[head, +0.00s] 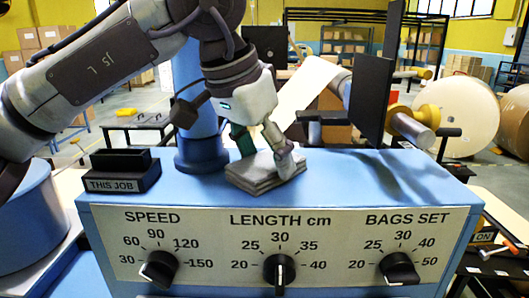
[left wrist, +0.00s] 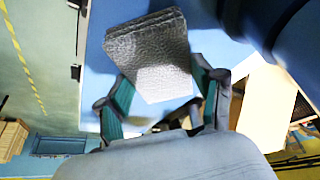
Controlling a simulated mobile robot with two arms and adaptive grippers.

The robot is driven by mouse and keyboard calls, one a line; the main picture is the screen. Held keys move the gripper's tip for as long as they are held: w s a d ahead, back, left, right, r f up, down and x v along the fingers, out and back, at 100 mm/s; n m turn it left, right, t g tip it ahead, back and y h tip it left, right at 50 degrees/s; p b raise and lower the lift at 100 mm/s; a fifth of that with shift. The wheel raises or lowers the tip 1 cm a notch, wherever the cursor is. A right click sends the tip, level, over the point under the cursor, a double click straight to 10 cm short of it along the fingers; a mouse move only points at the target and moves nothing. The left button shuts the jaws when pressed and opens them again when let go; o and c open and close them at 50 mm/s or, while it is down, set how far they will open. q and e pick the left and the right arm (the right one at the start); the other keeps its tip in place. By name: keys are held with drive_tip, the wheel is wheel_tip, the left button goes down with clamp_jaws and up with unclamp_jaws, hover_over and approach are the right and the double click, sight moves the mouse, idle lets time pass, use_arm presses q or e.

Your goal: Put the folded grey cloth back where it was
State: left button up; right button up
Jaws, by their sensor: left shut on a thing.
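The folded grey cloth (head: 262,176) is a thick, layered square pad at the top of the blue control console (head: 340,172), left of its middle. My left gripper (head: 264,150) comes down on it from above and is shut on it. In the left wrist view the cloth (left wrist: 148,42) sits between the two green-padded fingers (left wrist: 160,84). I cannot tell whether the cloth rests on the console top or hangs just above it. My right gripper is not in view.
A black holder labelled THIS JOB (head: 120,171) stands on the console's left end. A blue column (head: 200,150) rises behind the cloth. A dark upright plate (head: 372,85) stands behind on the right. The console's right top is clear. Three knobs, including SPEED (head: 159,268), line the front.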

use_arm(q)
drive_tip(key=o, duration=0.8)
drive_tip(key=shift+f, duration=0.2)
drive_tip(key=shift+o, duration=1.1)
drive_tip(key=shift+d+r, duration=0.1)
drive_tip(key=shift+s+r, duration=0.1)
drive_tip(key=shift+r, duration=0.15)
drive_tip(key=b+v, duration=0.1)
drive_tip(key=v, duration=1)
drive_tip(key=shift+r, duration=0.25)
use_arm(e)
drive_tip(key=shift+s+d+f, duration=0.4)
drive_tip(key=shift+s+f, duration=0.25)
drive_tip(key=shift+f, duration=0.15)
